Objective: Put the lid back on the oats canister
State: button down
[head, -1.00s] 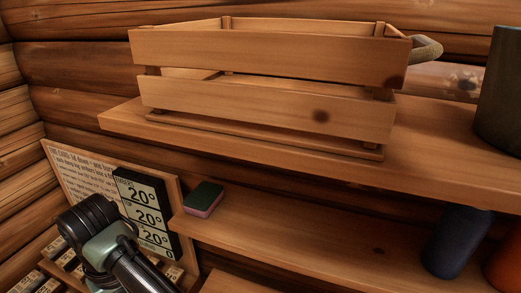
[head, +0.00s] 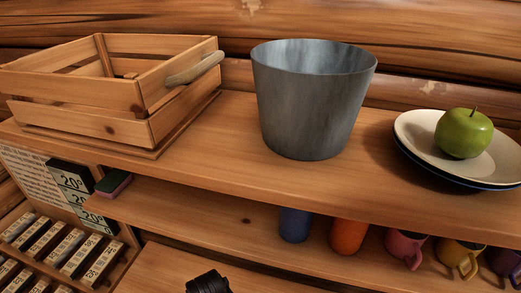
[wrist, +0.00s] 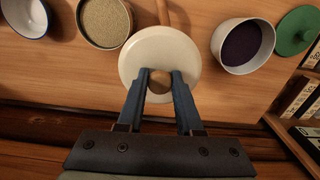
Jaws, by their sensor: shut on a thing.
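In the wrist view my gripper (wrist: 159,78) is shut on the round brown knob (wrist: 160,88) of a cream disc-shaped lid (wrist: 160,48). The lid is between the camera and the wooden surface; its exact height above it is hard to tell. An open round canister (wrist: 90,43) with beige, grainy contents that look like oats stands up and left of the lid. An open white canister (wrist: 247,71) with dark contents stands to the right. The head view shows neither the gripper nor the canisters.
In the head view the shelves hold a wooden crate (head: 75,88), a grey bucket (head: 312,105), plates with a green apple (head: 464,132) and several cups.

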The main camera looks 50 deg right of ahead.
jog(key=s+d+f+m+p, duration=0.1)
jog(key=s+f+m+p, duration=0.3)
jog(key=s, duration=0.9)
notch_tip(320, 180, down, 7)
jog(key=m+b, duration=0.1)
jog(key=b, duration=0.6)
jog(key=shift+w, duration=0.15)
dwell(0.4)
jog(key=shift+f+p, duration=0.25)
jog(key=shift+p, duration=0.05)
dwell(1.2)
grip_release()
dwell(0.6)
jog(key=shift+r, duration=0.15)
